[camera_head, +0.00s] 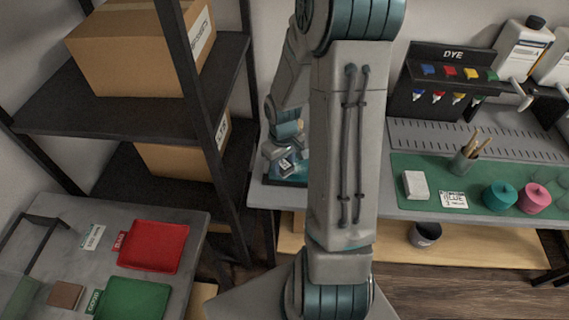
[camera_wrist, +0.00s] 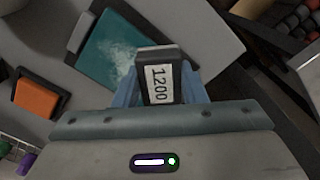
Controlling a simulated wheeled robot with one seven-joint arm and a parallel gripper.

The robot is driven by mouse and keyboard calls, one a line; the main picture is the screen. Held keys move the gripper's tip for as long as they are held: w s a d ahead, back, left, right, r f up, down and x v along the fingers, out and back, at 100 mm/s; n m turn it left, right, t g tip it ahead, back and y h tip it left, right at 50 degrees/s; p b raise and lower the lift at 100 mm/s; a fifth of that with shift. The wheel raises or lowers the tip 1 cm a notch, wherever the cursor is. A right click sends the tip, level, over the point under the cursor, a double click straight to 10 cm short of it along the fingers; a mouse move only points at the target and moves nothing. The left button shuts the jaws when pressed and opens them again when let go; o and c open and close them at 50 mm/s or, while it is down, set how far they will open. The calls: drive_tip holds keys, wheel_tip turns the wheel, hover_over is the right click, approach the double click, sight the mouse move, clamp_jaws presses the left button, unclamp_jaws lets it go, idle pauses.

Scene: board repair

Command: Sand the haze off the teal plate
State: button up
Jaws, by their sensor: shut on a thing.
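The teal plate (camera_wrist: 113,47) lies on a bench in a dark frame, with a whitish hazy patch near its right side. In the head view a bit of the teal plate (camera_head: 298,178) shows beside my arm; most of it is hidden. My gripper (camera_wrist: 158,92) is shut on a dark sanding block with a white label reading 1200 (camera_wrist: 159,83). The block is at the lower right of the plate in the wrist view; whether it touches the plate cannot be told. My gripper also shows in the head view (camera_head: 284,158), at the bench's left end.
An orange block in a dark holder (camera_wrist: 36,96) lies left of the plate. A shelf with cardboard boxes (camera_head: 140,45) stands left of the bench. A green mat (camera_head: 430,205) with a white block (camera_head: 415,185) and spools lies right of my arm. Red (camera_head: 154,246) and green trays (camera_head: 134,298) are lower left.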

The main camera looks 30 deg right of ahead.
sight(283, 163)
drive_tip(key=shift+r+p, duration=1.55)
drive_tip(key=shift+r, duration=0.7)
